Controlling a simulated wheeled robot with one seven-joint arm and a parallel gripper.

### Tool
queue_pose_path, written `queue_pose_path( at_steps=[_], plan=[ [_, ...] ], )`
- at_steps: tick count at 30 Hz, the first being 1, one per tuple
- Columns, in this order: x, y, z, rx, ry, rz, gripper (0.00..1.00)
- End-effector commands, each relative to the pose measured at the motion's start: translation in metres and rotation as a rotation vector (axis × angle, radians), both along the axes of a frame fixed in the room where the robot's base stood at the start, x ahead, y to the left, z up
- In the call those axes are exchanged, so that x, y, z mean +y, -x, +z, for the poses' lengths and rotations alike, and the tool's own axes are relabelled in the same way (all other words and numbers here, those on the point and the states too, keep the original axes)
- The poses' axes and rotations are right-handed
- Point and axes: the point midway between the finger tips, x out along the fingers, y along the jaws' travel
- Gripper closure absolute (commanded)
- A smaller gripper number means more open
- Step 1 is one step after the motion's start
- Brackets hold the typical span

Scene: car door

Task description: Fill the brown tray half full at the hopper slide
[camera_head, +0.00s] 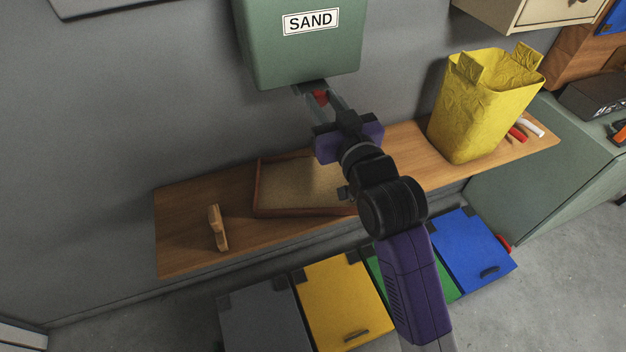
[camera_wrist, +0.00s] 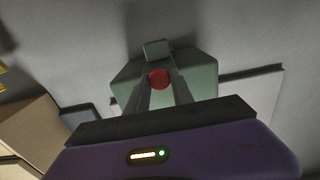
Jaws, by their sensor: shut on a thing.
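The green hopper (camera_head: 268,60), labelled SAND, is on the wall above the bench. A red knob (camera_head: 320,97) shows under it, and also in the wrist view (camera_wrist: 159,79). My gripper (camera_head: 314,93) reaches up below the hopper and is shut on the red knob, with a finger on either side in the wrist view (camera_wrist: 160,84). The brown tray (camera_head: 259,187) sits on the bench below. A tan, sand-like layer covers its floor; its depth is hard to tell. My arm hides the tray's right end.

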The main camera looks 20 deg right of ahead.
Motion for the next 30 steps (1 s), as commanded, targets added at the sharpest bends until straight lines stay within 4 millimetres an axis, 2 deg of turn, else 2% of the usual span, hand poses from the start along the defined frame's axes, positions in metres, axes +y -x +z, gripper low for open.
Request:
queue_pose_path(
  at_steps=[30],
  plan=[
    [0.000, 0.040, -0.001, 0.001, 0.001, 0.000, 1.00]
  ],
)
